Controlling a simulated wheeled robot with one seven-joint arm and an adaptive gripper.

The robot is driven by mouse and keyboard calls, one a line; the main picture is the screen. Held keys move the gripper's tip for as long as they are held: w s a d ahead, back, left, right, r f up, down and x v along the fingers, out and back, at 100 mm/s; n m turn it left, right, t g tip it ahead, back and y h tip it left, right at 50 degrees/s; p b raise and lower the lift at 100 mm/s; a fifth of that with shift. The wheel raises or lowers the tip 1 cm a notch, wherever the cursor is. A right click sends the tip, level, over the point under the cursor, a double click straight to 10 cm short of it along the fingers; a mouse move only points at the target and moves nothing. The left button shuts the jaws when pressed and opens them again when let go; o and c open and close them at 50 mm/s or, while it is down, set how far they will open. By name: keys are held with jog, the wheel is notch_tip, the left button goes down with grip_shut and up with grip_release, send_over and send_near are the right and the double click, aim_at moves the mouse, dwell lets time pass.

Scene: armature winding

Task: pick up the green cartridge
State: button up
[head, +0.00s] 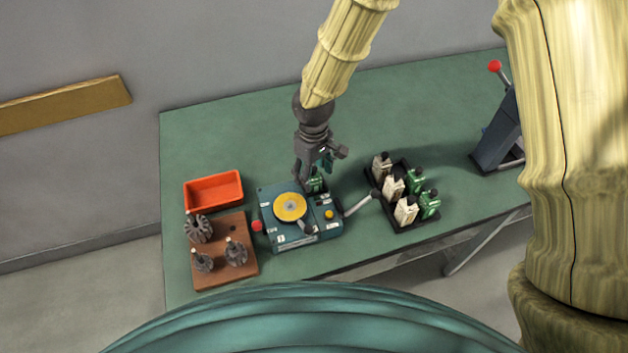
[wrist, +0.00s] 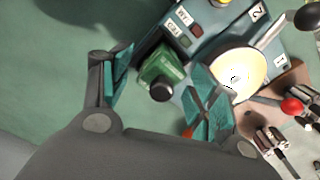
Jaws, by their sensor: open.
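A green cartridge (head: 317,184) with a black knob stands against the back side of the teal winding machine (head: 273,238), partly hidden by my gripper in the head view. My gripper (head: 312,170) is directly above it, pointing down. In the wrist view the cartridge (wrist: 160,68) shows between the two open teal fingers of my gripper (wrist: 163,80), with a gap on each side. I cannot tell the exact height of the fingers over it. Other green cartridges (head: 428,205) stand in a black tray (head: 415,228) at the right.
The tray also holds white cartridges (head: 406,211). The machine has a yellow disc (head: 290,206) and a crank lever (head: 360,203) reaching toward the tray. A red bin (head: 213,191) and a brown board (head: 240,272) with armatures stand left. A red-knobbed press (head: 497,140) stands right. The back table is clear.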

jog(key=shift+c, duration=0.4)
jog(key=c, duration=0.9)
jog(key=shift+r+b, duration=1.15)
jog(key=shift+r, duration=3.9)
